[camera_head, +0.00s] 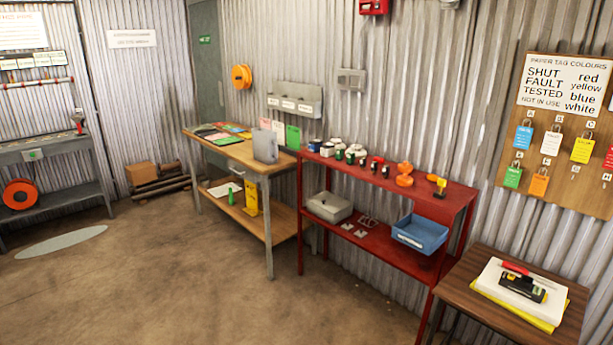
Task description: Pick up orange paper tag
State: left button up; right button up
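An orange tag (539,185) hangs in the lower row of the wooden pegboard (567,200) on the right wall, to the right of a green tag (513,175). Flat coloured sheets or tags, some orange-looking (236,128), lie at the back of the wooden workbench (222,145); they are too small to tell apart. Neither of my grippers is in view.
A red shelf unit (440,207) with small coloured items and a blue bin (420,233) stands beside the workbench. The brown floor (180,275) in front is clear.

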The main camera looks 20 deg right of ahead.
aim_at(539, 183)
jog(key=i+l+z, duration=0.15)
jog(key=i+z, duration=0.9)
jog(key=k+l, duration=0.05)
